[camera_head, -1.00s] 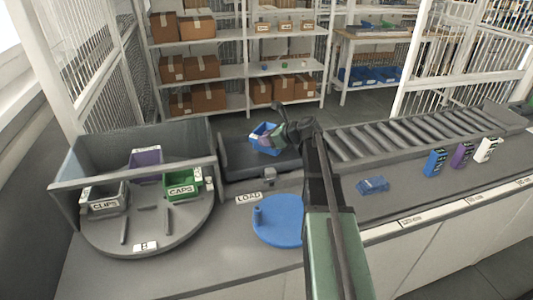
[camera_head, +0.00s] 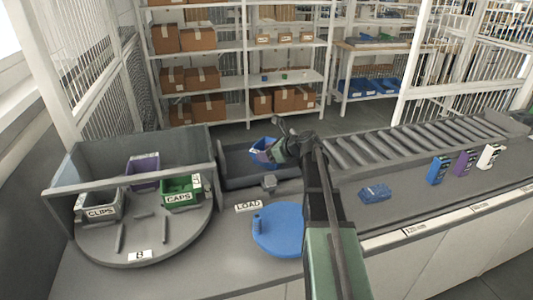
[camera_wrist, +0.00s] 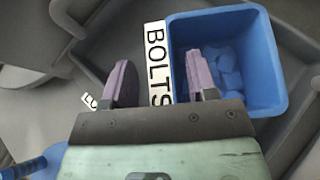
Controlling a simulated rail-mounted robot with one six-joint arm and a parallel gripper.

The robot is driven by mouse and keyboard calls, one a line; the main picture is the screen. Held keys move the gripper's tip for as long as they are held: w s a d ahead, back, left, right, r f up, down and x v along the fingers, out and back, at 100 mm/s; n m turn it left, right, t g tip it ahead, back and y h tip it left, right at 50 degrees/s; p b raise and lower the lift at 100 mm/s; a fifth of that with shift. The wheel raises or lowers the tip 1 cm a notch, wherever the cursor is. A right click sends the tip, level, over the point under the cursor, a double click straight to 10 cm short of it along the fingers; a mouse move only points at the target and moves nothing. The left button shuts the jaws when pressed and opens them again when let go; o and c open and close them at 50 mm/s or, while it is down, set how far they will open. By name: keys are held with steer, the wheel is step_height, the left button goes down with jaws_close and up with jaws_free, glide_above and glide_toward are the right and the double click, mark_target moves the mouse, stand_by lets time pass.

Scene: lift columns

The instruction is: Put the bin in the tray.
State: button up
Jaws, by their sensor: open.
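The blue bin (camera_head: 262,146) with a BOLTS label is at the dark grey tray (camera_head: 232,166) behind the LOAD sign. In the wrist view the bin (camera_wrist: 272,62) holds several blue pieces, and tray walls show around it. Whether it rests on the tray floor or hangs just above cannot be told. My gripper (camera_head: 272,153) is open at the bin. In the wrist view my gripper (camera_wrist: 160,82) has its two purple-grey fingers apart, with the labelled wall between them; the right finger overlaps the bin's inside and the left is outside.
A round turntable (camera_head: 180,236) at left holds a grey CLIPS bin (camera_head: 100,207), a green CAPS bin (camera_head: 182,191) and a purple bin (camera_head: 143,171). A blue disc (camera_head: 280,230) lies near my arm. A roller conveyor (camera_head: 420,142) and small boxes (camera_head: 466,161) stand right.

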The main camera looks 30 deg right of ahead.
steer(key=p+v, duration=0.5)
steer(key=v, duration=0.7)
